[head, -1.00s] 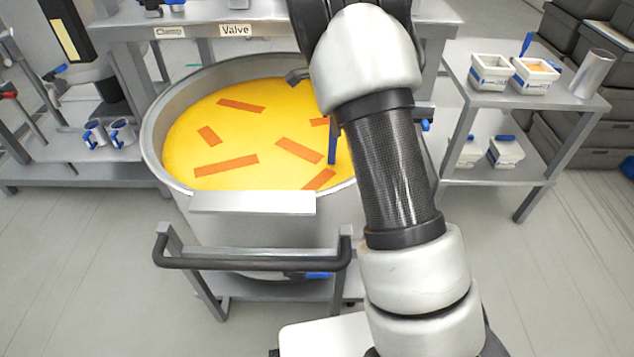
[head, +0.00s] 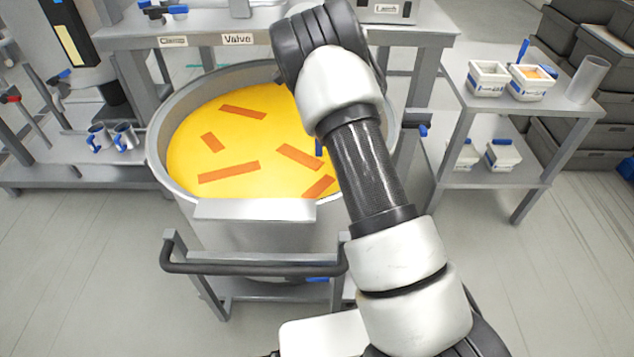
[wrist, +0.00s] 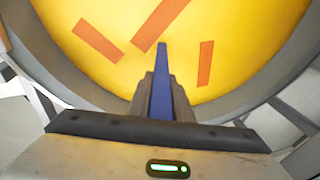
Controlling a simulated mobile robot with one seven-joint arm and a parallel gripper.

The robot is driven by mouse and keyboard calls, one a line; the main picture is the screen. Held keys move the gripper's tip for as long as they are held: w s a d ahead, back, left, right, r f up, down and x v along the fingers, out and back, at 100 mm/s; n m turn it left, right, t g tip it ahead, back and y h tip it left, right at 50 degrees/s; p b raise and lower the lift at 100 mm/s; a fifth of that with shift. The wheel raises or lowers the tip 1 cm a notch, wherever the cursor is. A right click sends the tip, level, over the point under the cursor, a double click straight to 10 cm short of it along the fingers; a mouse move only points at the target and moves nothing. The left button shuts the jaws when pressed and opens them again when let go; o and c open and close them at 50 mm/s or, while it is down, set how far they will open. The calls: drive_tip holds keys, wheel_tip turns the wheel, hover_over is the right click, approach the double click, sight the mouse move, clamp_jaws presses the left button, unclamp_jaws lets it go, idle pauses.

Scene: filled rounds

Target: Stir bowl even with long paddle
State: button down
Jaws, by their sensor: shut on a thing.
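The bowl (head: 160,178) is a large round metal vat on a wheeled frame, filled with yellow contents (head: 195,140). Several orange strips (head: 230,172) lie across the yellow surface at uneven angles. The long paddle shows as a blue shaft (wrist: 162,75) in the wrist view, pointing into the yellow. My gripper (wrist: 161,98) is shut on this shaft above the bowl. In the head view my arm hides the gripper, and only a short blue piece of the paddle (head: 319,147) shows. The paddle's lower end cannot be made out.
A bench with a "Valve" label (head: 237,39) stands behind the bowl. A black push handle (head: 255,268) is at its front. A side table (head: 548,107) on the right holds white tubs (head: 488,78) and a grey cylinder (head: 587,79). Metal cups (head: 99,138) are on the left shelf.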

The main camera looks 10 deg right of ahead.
drive_tip(key=shift+w+a, duration=0.35)
drive_tip(key=shift+a, duration=0.1)
drive_tip(key=s+a, duration=0.5)
drive_tip(key=a, duration=0.5)
drive_tip(key=s+d+b, duration=0.2)
drive_tip(key=d, duration=0.7)
